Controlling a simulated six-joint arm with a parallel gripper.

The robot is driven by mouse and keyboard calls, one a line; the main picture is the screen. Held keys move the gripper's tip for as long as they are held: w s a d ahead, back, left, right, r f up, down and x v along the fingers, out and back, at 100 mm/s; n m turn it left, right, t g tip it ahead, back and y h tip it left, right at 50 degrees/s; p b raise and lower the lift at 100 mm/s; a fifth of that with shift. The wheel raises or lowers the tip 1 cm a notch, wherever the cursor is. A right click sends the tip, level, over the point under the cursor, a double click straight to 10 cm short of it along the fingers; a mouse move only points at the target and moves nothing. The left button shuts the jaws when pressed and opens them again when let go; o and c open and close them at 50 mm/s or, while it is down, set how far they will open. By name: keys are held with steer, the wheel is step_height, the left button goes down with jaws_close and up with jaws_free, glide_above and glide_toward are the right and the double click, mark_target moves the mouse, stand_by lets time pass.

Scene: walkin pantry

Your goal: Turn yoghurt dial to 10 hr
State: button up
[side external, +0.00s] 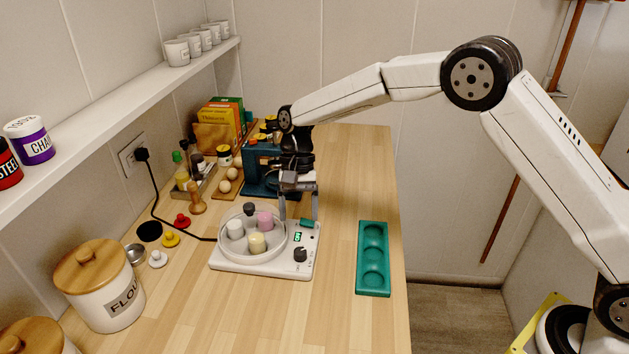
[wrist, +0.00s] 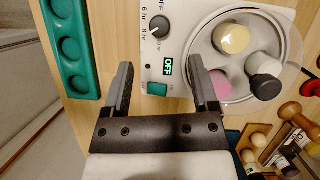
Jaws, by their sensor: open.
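The yoghurt maker (side external: 263,264) is a white base with a clear round tub holding several small jars. Its dark dial (side external: 300,254) is at the front right corner; it also shows at the top of the wrist view (wrist: 160,26), with OFF, 6 hr and 8 hr printed around it. I cannot tell its exact setting. The lit green display (wrist: 168,67) reads OFF. A teal switch (wrist: 157,89) is beside the display. My gripper (side external: 299,216) is open and empty, above the switch end of the panel, apart from the dial. In the wrist view its fingers (wrist: 161,72) straddle the display and switch.
A teal tray with round hollows (side external: 359,265) lies right of the yoghurt maker. A flour canister (side external: 112,300) and small coloured knobs are left. A blue rack (side external: 262,170), bottles and eggs stand behind. Bare counter lies in front. A black cord runs to the wall socket.

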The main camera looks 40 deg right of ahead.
mark_target(300, 250)
steer(key=m, duration=0.2)
steer(key=s+d+m+t+y, duration=0.1)
steer(key=m, duration=0.1)
steer(key=shift+f, duration=0.1)
steer(key=shift+x, duration=3.85)
jaws_close()
steer(key=shift+a, duration=0.1)
